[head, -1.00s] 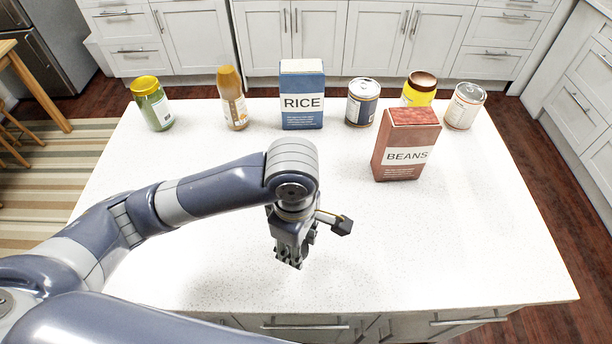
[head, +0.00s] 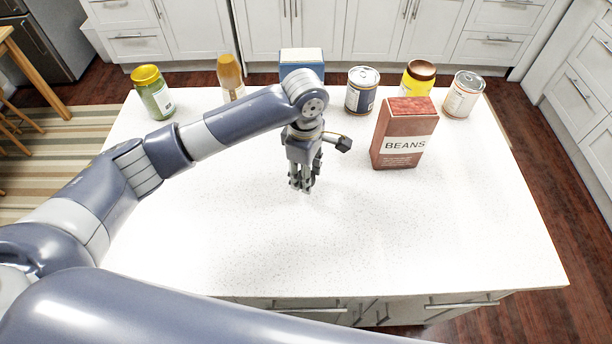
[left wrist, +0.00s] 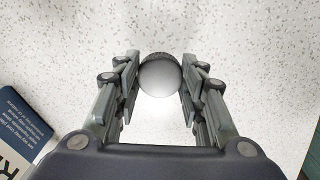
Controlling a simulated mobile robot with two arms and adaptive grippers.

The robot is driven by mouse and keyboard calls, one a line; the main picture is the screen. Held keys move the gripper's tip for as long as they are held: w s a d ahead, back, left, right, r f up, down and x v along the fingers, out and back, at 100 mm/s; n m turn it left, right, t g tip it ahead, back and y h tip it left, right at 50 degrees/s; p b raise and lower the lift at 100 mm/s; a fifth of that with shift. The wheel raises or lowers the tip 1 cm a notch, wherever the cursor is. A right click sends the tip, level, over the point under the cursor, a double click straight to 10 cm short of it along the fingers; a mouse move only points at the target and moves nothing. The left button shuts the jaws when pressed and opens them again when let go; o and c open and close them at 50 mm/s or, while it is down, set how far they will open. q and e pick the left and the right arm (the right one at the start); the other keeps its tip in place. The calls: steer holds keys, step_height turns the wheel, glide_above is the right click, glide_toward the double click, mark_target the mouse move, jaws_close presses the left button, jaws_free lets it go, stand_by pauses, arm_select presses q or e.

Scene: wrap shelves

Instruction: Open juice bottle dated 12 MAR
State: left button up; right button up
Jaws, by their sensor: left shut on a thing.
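An amber bottle (head: 230,80) with a pale label stands at the back left of the white counter, partly hidden by my left arm. No date is readable on it. My left gripper (head: 302,186) points down over the middle of the counter, right of and nearer than the bottle. In the left wrist view its fingers (left wrist: 160,82) are shut on a small round pale grey cap-like thing (left wrist: 160,78) with a dark ridged edge. In the head view this thing is too small to tell. My right gripper is not in view.
Along the back of the counter (head: 420,230) stand a green jar (head: 153,95), a blue rice box (head: 302,57), a blue can (head: 362,93), a yellow jar (head: 417,78) and a pale can (head: 463,97). A red beans box (head: 403,140) stands nearer, right of my gripper. The front is clear.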

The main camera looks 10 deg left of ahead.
arm_select(q)
steer(key=shift+w, duration=0.4)
step_height(320, 180, down, 3)
steer(key=shift+a+f+p, duration=0.1)
steer(key=shift+p, duration=0.65)
steer(key=shift+f, duration=0.2)
steer(key=o, duration=1.1)
steer(key=shift+f, duration=0.1)
steer(key=shift+o, duration=0.2)
